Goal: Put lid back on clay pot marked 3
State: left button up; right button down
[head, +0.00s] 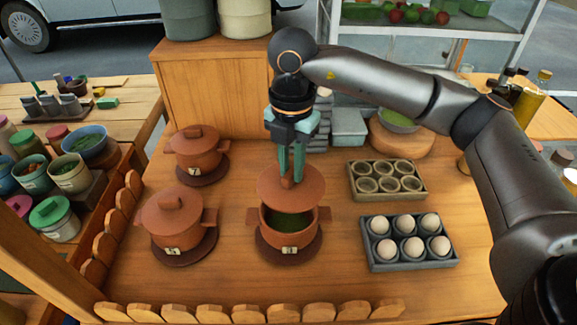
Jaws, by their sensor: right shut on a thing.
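My right gripper (291,172) points down and is shut on the knob of a round brown clay lid (272,187). The lid is over the back part of an open clay pot (268,237) in the middle of the table. The front of the pot's opening shows green contents. I cannot tell whether the lid touches the rim. The pot stands on a dark round coaster (262,252) and has a small white label (289,249), too small to read surely. My left gripper is not in view.
Two lidded clay pots stand at the left, one in front (163,226) and one behind (190,153). An egg tray (374,262) and a tray of small cups (356,186) lie to the right. A scalloped wooden edge (244,314) borders the front.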

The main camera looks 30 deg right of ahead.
aim_at(289, 189)
jog(key=shift+w+a, duration=0.15)
jog(key=shift+a, duration=0.05)
jog(key=shift+f, duration=0.1)
jog(key=shift+f+b, duration=2.3)
jog(key=shift+f, duration=0.8)
jog(key=shift+f+b, duration=0.15)
jog(key=shift+b, duration=0.25)
jog(key=shift+c, duration=1)
grip_release()
